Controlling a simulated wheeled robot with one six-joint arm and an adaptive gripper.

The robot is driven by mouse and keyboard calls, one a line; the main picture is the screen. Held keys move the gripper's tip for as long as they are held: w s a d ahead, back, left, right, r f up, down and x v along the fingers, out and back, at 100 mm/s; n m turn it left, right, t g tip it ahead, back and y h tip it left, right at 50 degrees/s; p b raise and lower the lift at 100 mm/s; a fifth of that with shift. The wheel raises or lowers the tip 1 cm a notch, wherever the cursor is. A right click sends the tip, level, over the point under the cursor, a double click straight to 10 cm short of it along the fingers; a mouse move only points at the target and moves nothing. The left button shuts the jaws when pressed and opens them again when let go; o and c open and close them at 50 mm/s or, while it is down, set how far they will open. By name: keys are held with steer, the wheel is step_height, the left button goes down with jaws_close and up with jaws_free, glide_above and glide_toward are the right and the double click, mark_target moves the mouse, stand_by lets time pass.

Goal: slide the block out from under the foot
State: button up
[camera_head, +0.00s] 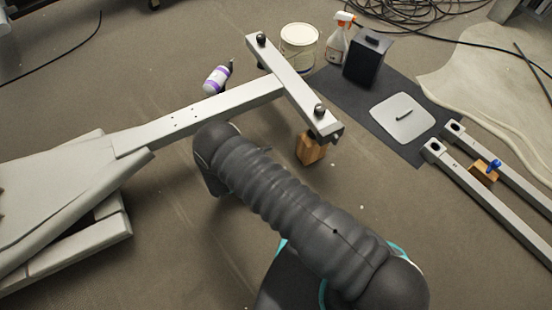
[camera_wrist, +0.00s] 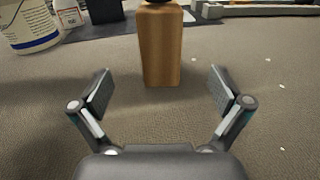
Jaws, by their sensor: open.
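The wooden block (camera_head: 311,148) stands upright on the floor under the foot (camera_head: 336,133) at the near end of the grey crossbar (camera_head: 295,85). In the wrist view, the block (camera_wrist: 160,45) is straight ahead, with a small dark part just visible at its top edge. My gripper (camera_wrist: 160,92) is open and empty, its two fingers spread wide. The block lies ahead, lined up between the fingers but beyond their tips, untouched. In the head view my gripper is hidden behind my arm.
A white bucket (camera_head: 299,47), a spray bottle (camera_head: 337,40) and a black box (camera_head: 367,58) stand behind. A purple-and-white bottle (camera_head: 216,80) lies by the long beam (camera_head: 215,110). Two rails (camera_head: 500,200) lie at right. Floor around the block is mostly clear.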

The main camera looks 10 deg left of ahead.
mark_target(302, 147)
steer(key=shift+d, duration=0.1)
steer(key=x, duration=1.3)
steer(key=shift+w+d, duration=0.2)
steer(key=shift+w, duration=0.05)
